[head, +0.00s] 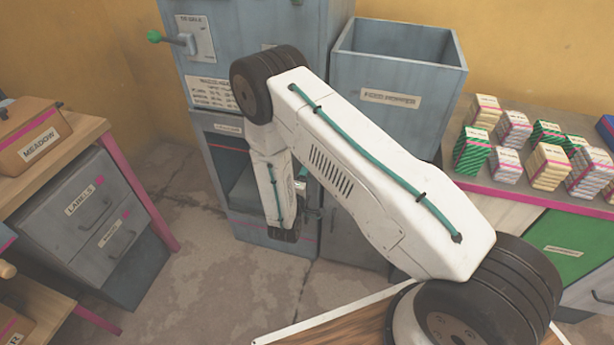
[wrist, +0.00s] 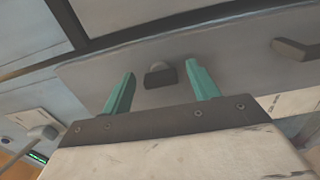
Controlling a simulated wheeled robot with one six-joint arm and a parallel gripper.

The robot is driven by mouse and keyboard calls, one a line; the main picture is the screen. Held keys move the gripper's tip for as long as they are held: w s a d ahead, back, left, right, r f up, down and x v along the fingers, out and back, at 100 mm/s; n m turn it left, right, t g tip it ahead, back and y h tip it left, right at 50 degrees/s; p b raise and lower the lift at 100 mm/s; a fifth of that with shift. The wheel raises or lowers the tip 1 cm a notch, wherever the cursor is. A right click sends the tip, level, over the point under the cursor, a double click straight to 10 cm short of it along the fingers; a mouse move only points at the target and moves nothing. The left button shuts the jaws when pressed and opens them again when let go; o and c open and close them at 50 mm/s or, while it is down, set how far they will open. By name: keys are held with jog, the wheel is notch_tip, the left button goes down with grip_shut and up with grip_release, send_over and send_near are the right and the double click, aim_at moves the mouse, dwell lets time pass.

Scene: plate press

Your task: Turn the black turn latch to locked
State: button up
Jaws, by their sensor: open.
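My gripper (wrist: 161,72) is open, with its two teal fingers spread in the wrist view. A small dark knob (wrist: 160,76) on a grey panel (wrist: 230,55) lies between the fingertips, with a gap on both sides. It looks like the black turn latch, but I cannot tell its turned position. A second dark, bar-like piece (wrist: 297,48) sticks out at the right of the panel. In the head view, my arm hides the latch and most of the gripper, which is low in front of the blue-grey press cabinet (head: 238,222).
A lever with a green knob (head: 155,36) stands out from the press at the upper left. An open grey bin (head: 395,85) stands right of it. Drawers (head: 85,215) are at left. A counter with several striped stacks (head: 548,165) is at right. Floor between is clear.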

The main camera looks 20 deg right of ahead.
jog(key=v, duration=0.7)
jog(key=shift+s, duration=0.25)
jog(key=shift+a+r, duration=0.1)
jog(key=shift+a, duration=0.05)
